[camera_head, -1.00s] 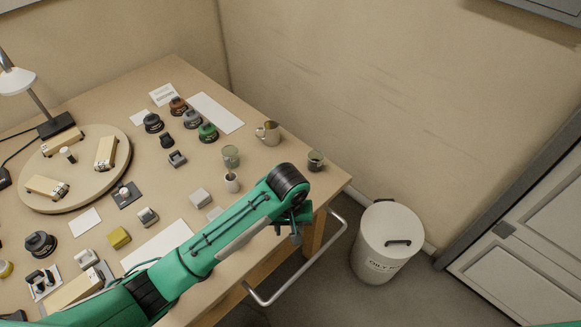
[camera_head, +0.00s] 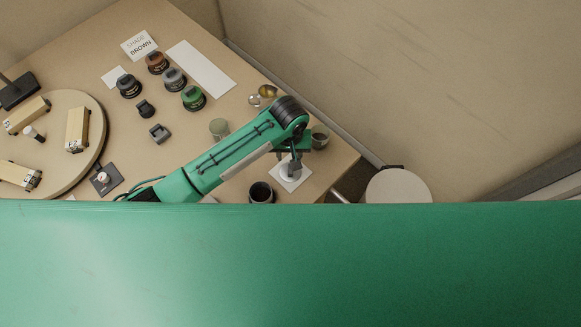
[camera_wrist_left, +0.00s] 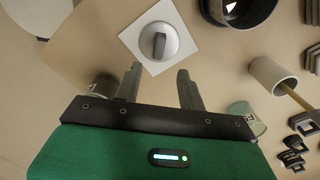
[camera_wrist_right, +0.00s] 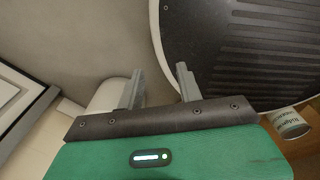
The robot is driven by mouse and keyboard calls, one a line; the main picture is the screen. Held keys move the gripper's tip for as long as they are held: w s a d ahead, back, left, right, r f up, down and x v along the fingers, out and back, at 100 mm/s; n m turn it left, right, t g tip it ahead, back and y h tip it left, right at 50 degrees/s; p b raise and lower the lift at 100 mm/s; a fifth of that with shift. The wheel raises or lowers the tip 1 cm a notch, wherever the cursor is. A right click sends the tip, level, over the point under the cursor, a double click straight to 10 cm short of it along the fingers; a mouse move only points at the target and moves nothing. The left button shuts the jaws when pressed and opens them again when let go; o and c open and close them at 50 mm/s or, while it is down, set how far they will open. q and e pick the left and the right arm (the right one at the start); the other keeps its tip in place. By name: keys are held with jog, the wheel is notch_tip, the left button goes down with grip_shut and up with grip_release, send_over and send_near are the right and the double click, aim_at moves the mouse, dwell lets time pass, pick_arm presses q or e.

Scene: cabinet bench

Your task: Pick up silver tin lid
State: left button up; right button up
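The silver tin lid (camera_wrist_left: 165,40) is a round disc with a dark upright grip, lying on a white square card (camera_wrist_left: 133,37) in the left wrist view. In the head view the lid (camera_head: 291,172) is partly hidden under my left gripper (camera_head: 293,158). In the left wrist view my left gripper (camera_wrist_left: 160,82) is open and empty, its fingertips just short of the card. My right gripper (camera_wrist_right: 160,82) is open and empty in the right wrist view, away from the lid. It cannot be made out in the head view.
A dark-mouthed cup (camera_head: 261,192) and a tin (camera_head: 320,137) stand on either side of the card. A pale green tin (camera_head: 219,128) is farther left. The table's right edge is close. A white bin (camera_head: 398,187) stands beyond it. My green body part covers the lower head view.

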aim_at(290, 167)
pick_arm(q)
notch_tip(290, 167, down, 2)
jog(key=shift+f, duration=0.1)
jog(key=shift+s+d+f+p, duration=0.1)
jog(key=shift+s+f+p, duration=0.05)
jog(key=shift+f+p, duration=0.35)
jog(key=shift+s+f+p, duration=0.15)
jog(key=shift+f+p, duration=0.1)
jog(key=shift+f, duration=0.3)
notch_tip(290, 167, down, 2)
jog(key=shift+f, duration=0.15)
grip_shut()
pick_arm(e)
jog(key=w, duration=0.1)
jog(key=w+r, duration=0.1)
jog(key=w, duration=0.1)
jog(key=shift+w+a+r, duration=0.1)
jog(key=shift+r, duration=0.25)
